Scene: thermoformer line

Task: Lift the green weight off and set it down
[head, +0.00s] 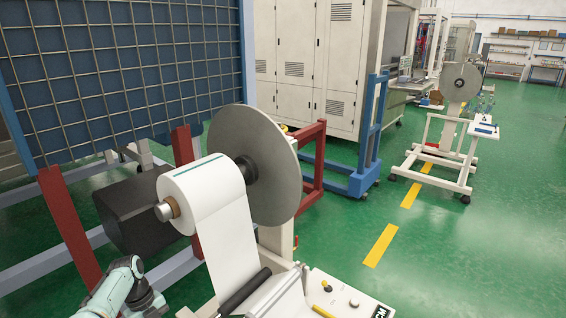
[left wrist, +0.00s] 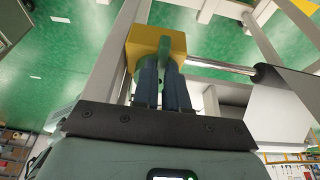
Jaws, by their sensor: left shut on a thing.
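In the left wrist view, my left gripper (left wrist: 162,88) has its two dark blue fingers shut on the green weight (left wrist: 164,54). Only part of the green weight shows between and beside the fingers. A yellow block (left wrist: 170,38) sits right behind it, and I cannot tell whether they touch. In the head view my left arm comes in at the bottom left; its gripper and the green weight are out of sight there. My right gripper is in neither view.
A silver rod (left wrist: 222,67) runs from beside the yellow block to a dark roller (left wrist: 282,82). In the head view, a white film roll (head: 203,190) hangs in front of a grey disc (head: 272,165). A control panel (head: 340,296) stands at the lower right. Green floor lies open at right.

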